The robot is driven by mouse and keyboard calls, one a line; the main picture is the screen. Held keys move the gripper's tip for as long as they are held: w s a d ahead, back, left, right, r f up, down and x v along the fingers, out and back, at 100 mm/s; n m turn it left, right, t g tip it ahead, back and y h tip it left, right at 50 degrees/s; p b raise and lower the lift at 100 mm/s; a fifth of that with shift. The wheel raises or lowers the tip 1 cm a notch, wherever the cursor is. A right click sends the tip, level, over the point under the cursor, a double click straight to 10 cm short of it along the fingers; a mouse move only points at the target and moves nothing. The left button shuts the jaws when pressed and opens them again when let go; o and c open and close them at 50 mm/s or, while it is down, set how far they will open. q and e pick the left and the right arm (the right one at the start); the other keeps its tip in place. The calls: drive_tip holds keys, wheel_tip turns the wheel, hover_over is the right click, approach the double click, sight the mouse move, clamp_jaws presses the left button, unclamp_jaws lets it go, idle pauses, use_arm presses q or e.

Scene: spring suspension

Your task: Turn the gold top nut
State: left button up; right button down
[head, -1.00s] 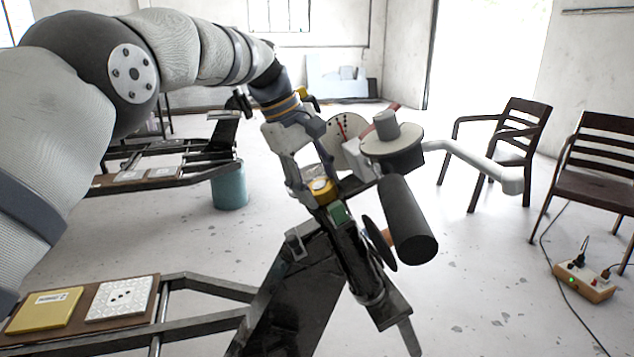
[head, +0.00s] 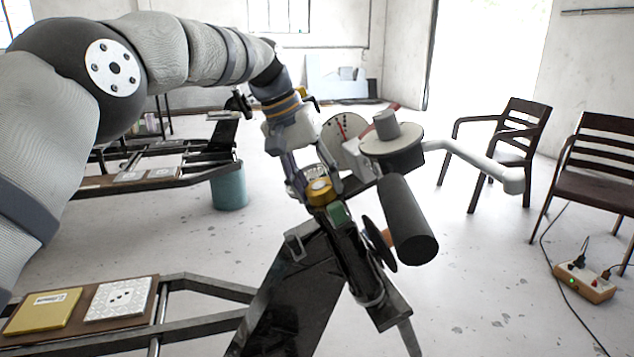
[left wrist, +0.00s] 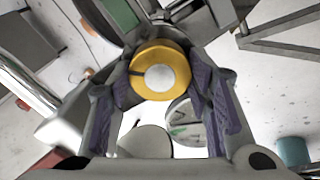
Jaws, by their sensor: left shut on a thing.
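The gold top nut (head: 319,191) sits at the upper end of a dark cylindrical strut (head: 352,262). In the left wrist view the nut (left wrist: 160,72) is a gold ring with a pale round centre and a dark line on its left side. My left gripper (head: 306,190) comes down on the nut from above. In the left wrist view its purple-padded fingers (left wrist: 160,85) stand on both sides of the nut, shut on it. A green block (head: 338,213) sits on the strut just below the nut. My right gripper is not in view.
A dark grey cylinder (head: 408,220) and a round dial (head: 345,140) stand close to the right of the strut. A grey pipe (head: 475,160) extends right. Chairs (head: 512,150) and a power strip (head: 585,280) are at the right. Open floor lies between.

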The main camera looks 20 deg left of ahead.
use_arm(q)
drive_tip(key=m, duration=0.5)
drive_tip(key=shift+s+d+f, duration=0.1)
drive_tip(key=shift+f, duration=0.2)
drive_tip(key=shift+m, duration=0.3)
drive_tip(key=o, duration=1.1)
drive_tip(key=shift+o, duration=0.2)
drive_tip(key=v, duration=1.2)
drive_tip(key=shift+r, duration=0.2)
